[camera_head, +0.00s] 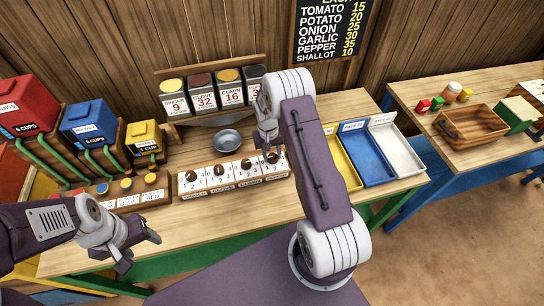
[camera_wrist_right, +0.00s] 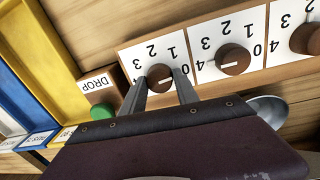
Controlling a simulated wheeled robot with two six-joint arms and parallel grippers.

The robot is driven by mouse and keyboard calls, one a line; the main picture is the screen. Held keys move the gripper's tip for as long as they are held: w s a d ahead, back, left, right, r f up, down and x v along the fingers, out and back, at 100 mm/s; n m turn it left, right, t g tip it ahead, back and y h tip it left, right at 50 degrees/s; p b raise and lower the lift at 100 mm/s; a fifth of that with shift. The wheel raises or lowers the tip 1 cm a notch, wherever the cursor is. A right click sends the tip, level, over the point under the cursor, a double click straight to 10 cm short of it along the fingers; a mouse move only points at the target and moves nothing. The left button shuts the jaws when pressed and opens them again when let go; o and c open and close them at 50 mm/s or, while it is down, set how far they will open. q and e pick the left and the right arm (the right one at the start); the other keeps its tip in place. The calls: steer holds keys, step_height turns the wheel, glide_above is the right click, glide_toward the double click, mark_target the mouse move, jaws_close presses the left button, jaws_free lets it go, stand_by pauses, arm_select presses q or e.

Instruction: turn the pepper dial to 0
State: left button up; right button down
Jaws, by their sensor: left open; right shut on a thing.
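The pepper dial (camera_head: 272,157) is the rightmost brown knob in the row on the counter, partly covered by my right gripper (camera_head: 268,138) above it. In the right wrist view, which looks upside down, the pepper dial (camera_wrist_right: 159,74) sits between the two fingers of my right gripper (camera_wrist_right: 161,76), shut on it. A white mark crosses the knob; I cannot tell which number it points to. Numbers 1, 2 and 3 show on its white plate (camera_wrist_right: 152,50). My left gripper (camera_head: 142,248) is open and empty near the counter's front left.
The cumin dial (camera_head: 246,163) stands close beside; in the wrist view its knob (camera_wrist_right: 232,58) is near a finger. A green button (camera_wrist_right: 102,111) lies on the other side. A metal bowl (camera_head: 227,140) is behind the dials. Yellow, blue (camera_head: 367,157) and white trays stand right.

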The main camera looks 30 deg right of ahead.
mark_target(270, 156)
steer(key=shift+m, duration=0.6)
steer(key=c, duration=0.9)
jaws_free()
steer(key=r, duration=0.2)
steer(key=r+b, duration=0.1)
steer(key=r, duration=0.2)
steer(key=r+b, duration=0.1)
steer(key=r, duration=0.2)
steer(key=shift+w+a, duration=0.1)
steer(key=shift+a, duration=0.25)
steer(key=shift+r, duration=0.55)
